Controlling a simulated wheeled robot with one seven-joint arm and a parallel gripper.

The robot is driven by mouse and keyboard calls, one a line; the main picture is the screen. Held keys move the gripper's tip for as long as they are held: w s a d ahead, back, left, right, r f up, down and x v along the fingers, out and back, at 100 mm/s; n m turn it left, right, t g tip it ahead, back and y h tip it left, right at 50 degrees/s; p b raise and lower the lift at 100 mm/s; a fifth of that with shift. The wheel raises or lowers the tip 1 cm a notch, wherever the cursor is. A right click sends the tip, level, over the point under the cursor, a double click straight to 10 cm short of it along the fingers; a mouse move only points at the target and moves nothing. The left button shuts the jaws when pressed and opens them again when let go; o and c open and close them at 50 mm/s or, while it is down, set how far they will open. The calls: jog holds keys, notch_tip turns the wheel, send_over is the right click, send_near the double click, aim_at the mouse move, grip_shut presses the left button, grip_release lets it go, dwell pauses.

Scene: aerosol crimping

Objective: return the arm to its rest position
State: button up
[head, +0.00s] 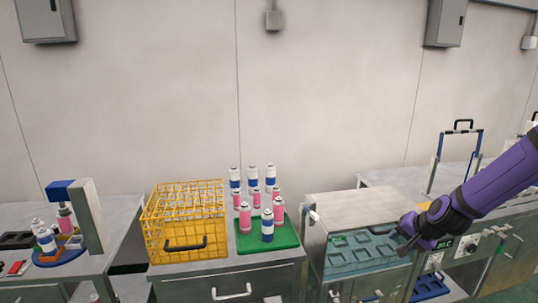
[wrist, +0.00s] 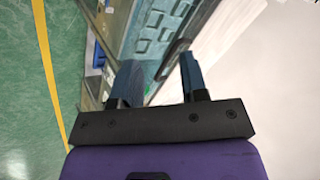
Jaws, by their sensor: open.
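In the head view my purple arm reaches in from the right, and my gripper (head: 403,238) is at the right front of a teal tray with square recesses (head: 345,271). The tray also shows beyond the fingers in the wrist view (wrist: 150,45). I cannot tell whether the fingers touch the tray's black handle.
To the left are a green tray (head: 246,245) with pink and white-blue cans, a yellow wire crate (head: 160,257) and a blue-grey press (head: 94,215). A blue-framed stand (head: 435,165) is at right.

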jog(key=s+a+r+n+g+h, duration=0.1)
jog(key=s+a+r+n+h, duration=0.15)
jog(key=s+r, duration=0.65)
jog(key=s+a+r+n+g+h, duration=0.1)
jog(key=s+a+r+n, duration=0.4)
jog(key=r, duration=0.7)
jog(key=s+r, duration=0.4)
jog(key=s, duration=0.4)
jog(key=s+r, duration=0.4)
jog(key=s, duration=0.5)
jog(key=shift+n+t+y, duration=0.3)
jog(key=shift+n+y, duration=0.05)
jog(key=shift+y, duration=0.1)
jog(key=shift+a, duration=0.1)
